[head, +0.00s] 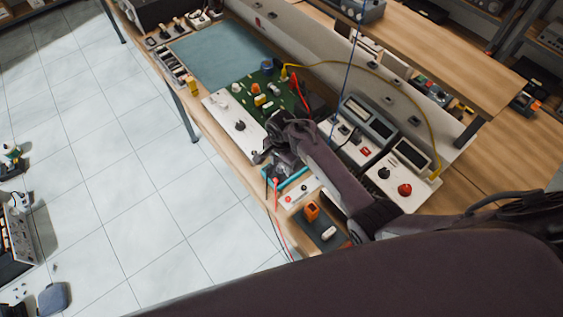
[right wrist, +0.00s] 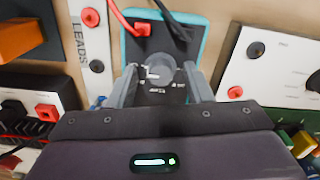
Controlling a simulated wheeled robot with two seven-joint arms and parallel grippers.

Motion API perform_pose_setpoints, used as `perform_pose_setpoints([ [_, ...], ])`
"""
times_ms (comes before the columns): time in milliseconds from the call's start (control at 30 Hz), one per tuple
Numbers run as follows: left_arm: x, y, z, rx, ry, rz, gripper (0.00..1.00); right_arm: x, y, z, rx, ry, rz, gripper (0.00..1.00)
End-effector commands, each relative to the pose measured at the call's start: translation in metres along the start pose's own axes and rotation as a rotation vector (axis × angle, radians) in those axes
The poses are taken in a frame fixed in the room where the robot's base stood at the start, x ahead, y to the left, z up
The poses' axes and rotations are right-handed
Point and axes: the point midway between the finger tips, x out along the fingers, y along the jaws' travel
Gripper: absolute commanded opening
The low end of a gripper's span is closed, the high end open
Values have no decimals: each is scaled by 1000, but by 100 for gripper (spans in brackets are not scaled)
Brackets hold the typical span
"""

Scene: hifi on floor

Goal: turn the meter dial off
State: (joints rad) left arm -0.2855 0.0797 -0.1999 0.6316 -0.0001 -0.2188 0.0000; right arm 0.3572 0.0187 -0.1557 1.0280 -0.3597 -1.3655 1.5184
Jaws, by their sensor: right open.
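The meter (right wrist: 165,45) is a black handheld unit with a teal rim. Its round grey dial (right wrist: 158,66) shows in the right wrist view between my right gripper's fingers. In the head view the meter (head: 292,181) is mostly hidden by my right arm; only teal edges show. My right gripper (right wrist: 161,70) is open, with one finger on each side of the dial; I cannot tell whether they touch it. In the head view my right gripper (head: 272,160) is over the meter near the bench's front edge. My left gripper is not in view.
Red (right wrist: 127,20) and black (right wrist: 178,26) leads run into the meter. A white LEADS panel (right wrist: 88,40) is on one side, a white box (right wrist: 270,70) on the other. A green circuit board (head: 262,95) and instruments with displays (head: 370,125) crowd the bench.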

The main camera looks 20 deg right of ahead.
Motion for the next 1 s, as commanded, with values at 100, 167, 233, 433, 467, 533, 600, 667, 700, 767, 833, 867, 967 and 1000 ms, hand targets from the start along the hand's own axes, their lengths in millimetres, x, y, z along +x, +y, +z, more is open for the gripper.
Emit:
perform_pose_setpoints([
  [100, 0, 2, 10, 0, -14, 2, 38, 0, 0, 0, 0, 0, 0, 42],
  [167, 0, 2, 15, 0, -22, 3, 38, 0, 0, 0, 0, 0, 0, 34],
  [233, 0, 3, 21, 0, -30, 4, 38, 0, 0, 0, 0, 0, 0, 25],
  [433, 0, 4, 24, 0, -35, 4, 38, 0, 0, 0, 0, 0, 0, 1],
  [467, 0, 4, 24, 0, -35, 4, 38, 0, 0, 0, -1, 0, 0, 1],
  [533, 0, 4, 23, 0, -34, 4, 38, 0, 0, 0, -3, 0, 0, 1],
  [600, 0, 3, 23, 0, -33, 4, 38, 0, 0, 0, -10, 0, 0, 1],
  [667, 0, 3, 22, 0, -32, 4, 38, 0, 0, 0, -23, 0, 0, 1],
  [700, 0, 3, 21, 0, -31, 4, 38, -1, 0, 0, -33, 0, 0, 1],
  [767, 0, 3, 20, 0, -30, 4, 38, -1, 0, 0, -55, 0, 0, 1],
  [833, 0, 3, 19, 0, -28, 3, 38, -1, 0, 0, -90, 0, 0, 1],
  [867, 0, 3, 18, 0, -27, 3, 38, -1, 0, 0, -106, 0, 0, 1],
  [967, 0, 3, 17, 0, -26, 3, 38, -1, 0, 0, -177, 0, 0, 1],
  [1000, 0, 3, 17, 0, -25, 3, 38, -1, 0, 0, -210, 0, 0, 1],
])
